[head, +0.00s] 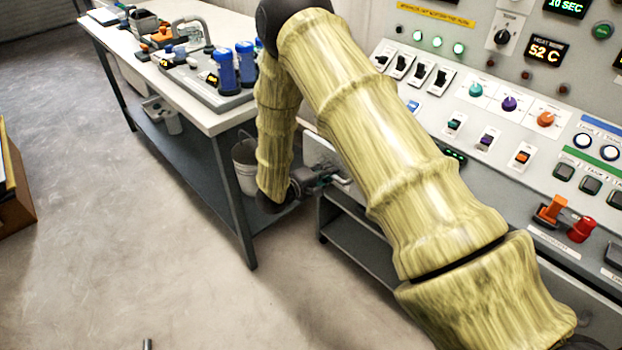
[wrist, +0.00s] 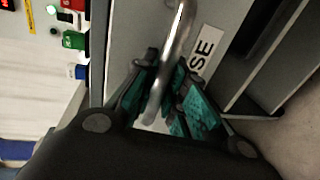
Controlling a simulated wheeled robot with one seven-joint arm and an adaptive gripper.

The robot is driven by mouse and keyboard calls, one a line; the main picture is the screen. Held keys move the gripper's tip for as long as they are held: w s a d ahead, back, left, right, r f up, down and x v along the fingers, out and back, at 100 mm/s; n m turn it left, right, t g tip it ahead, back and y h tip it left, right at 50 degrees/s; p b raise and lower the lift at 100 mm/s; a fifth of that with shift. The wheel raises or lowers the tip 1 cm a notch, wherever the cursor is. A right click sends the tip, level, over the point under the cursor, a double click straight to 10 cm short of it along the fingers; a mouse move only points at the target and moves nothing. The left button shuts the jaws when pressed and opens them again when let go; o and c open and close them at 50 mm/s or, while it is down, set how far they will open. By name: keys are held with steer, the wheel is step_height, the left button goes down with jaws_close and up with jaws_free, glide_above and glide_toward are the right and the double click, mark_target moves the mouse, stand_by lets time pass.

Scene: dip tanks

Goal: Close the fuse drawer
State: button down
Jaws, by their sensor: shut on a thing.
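The fuse drawer front (wrist: 225,25) is a grey panel in the wrist view, with a white label (wrist: 205,52) on which the letters "SE" show. Its curved metal handle (wrist: 178,35) runs between the teal-padded fingers of my gripper (wrist: 165,88), which is shut on it. In the head view my gripper (head: 318,178) is low beside the control panel, at a pale drawer front (head: 321,150). My arm hides much of the drawer there, and I cannot tell how far out it stands.
The control panel (head: 480,110) with switches and knobs fills the right. A workbench (head: 215,122) with blue-topped items stands at the back left, with a bucket (head: 245,165) near its legs. A low grey shelf (head: 360,250) is below my gripper. The floor at left is largely clear.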

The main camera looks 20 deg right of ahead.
steer(key=x, duration=0.2)
steer(key=r+x, duration=0.1)
steer(key=x, duration=0.2)
steer(key=shift+d+p, duration=0.15)
steer(key=shift+p, duration=0.2)
steer(key=shift+w+r, duration=0.1)
steer(key=shift+r, duration=0.05)
steer(key=shift+d, duration=0.1)
steer(key=c, duration=1.5)
jaws_free()
steer(key=shift+d, duration=0.15)
steer(key=shift+o, duration=0.2)
steer(key=v, duration=1.2)
